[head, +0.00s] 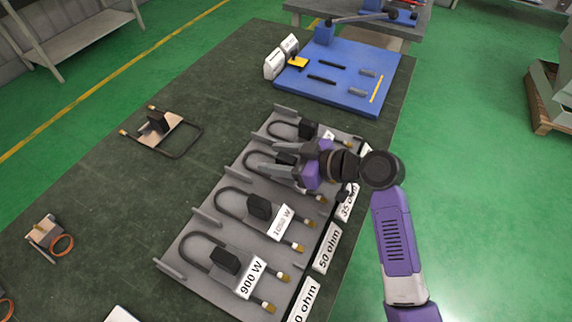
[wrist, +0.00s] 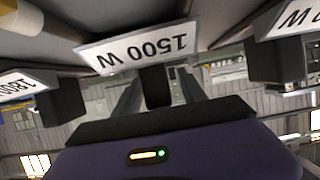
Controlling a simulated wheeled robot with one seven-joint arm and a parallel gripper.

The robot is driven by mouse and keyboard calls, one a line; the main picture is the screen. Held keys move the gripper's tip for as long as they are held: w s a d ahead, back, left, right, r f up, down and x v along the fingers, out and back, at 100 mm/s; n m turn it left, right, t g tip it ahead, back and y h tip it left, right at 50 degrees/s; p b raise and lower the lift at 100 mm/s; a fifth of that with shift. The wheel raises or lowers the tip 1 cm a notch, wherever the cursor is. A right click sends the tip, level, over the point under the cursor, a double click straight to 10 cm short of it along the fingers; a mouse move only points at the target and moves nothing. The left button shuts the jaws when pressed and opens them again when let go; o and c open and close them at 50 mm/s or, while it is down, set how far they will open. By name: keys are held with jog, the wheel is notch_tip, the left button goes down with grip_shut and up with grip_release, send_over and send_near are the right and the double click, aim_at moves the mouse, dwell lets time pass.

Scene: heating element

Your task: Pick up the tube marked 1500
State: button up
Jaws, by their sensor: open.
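The tube marked 1500 is the third U-shaped tube (head: 246,161) from the front on the grey rack (head: 196,222). Its upside-down label, 1500 W (wrist: 140,48), is near the centre of the wrist view, with its black block (wrist: 155,87) below. My gripper (head: 267,164) is over this tube and hides its label in the head view. In the wrist view the open fingers of my gripper (wrist: 156,92) show one on each side of the black block. I cannot tell whether they touch it.
A blue board (head: 345,70) lies behind the rack. A wire-frame part (head: 160,125) lies to the left.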

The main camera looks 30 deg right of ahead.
jog(key=shift+w+f, duration=0.1)
grip_shut()
dwell(0.4)
